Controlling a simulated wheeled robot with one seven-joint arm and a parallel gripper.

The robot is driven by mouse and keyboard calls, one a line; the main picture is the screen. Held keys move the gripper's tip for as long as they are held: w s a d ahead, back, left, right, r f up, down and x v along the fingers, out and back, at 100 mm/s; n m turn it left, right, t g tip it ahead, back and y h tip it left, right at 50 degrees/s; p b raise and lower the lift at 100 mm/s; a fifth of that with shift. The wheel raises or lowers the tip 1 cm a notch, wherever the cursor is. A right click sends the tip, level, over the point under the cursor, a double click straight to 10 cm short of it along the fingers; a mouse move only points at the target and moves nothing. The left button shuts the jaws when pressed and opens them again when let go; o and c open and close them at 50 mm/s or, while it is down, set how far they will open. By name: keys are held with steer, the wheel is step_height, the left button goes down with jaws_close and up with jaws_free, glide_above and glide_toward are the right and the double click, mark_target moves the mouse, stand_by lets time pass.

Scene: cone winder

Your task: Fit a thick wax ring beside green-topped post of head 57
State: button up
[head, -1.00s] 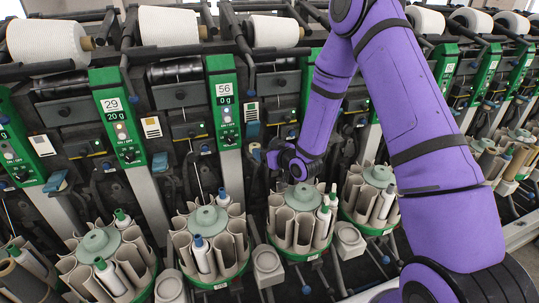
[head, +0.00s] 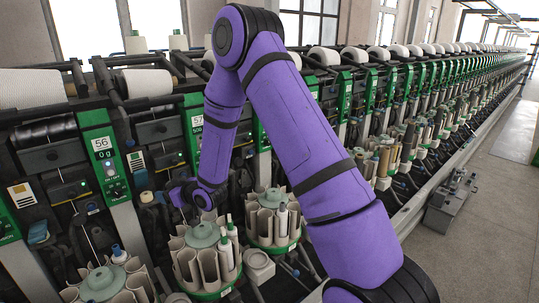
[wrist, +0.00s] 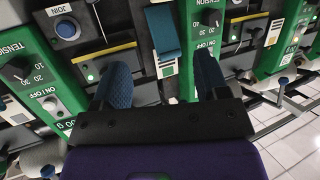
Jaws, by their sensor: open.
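The green panel of head 57 (head: 197,122) stands just behind my arm in the head view, partly covered by it. My gripper (head: 180,197) hangs in front of the machine, above a round magazine of tubes (head: 207,268). A bobbin with a green top (head: 230,228) stands at that magazine's right side; I cannot tell whether any post there is the named one. In the wrist view my gripper (wrist: 160,78) has its two blue fingers wide apart with nothing between them. A blue lever (wrist: 163,38) shows beyond the gap. I cannot make out any wax ring.
The green panel of head 56 (head: 105,158) is to the left. Another tube magazine (head: 273,220) stands to the right, close to my arm. A grey box-like unit (head: 450,202) sits on the floor at right. Open floor (head: 490,210) runs along the machine.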

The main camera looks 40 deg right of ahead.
steer(key=s+d+r+m+g+h, duration=0.1)
steer(key=s+d+r+g+h, duration=0.15)
steer(key=s+r, duration=0.6)
steer(key=s+d+r+m+g+h, duration=0.1)
steer(key=s+d+r+h, duration=0.4)
steer(key=r, duration=0.7)
steer(key=s+r+m+g+y, duration=0.1)
steer(key=s+r+g, duration=0.1)
steer(key=s, duration=1.3)
steer(key=s+r+m+g+y, duration=0.1)
steer(key=s+r+g, duration=0.2)
steer(key=s, duration=1.1)
steer(key=shift+s+d+r+m, duration=0.25)
steer(key=shift+s+r+m, duration=0.15)
steer(key=shift+r, duration=0.45)
steer(key=shift+c, duration=0.2)
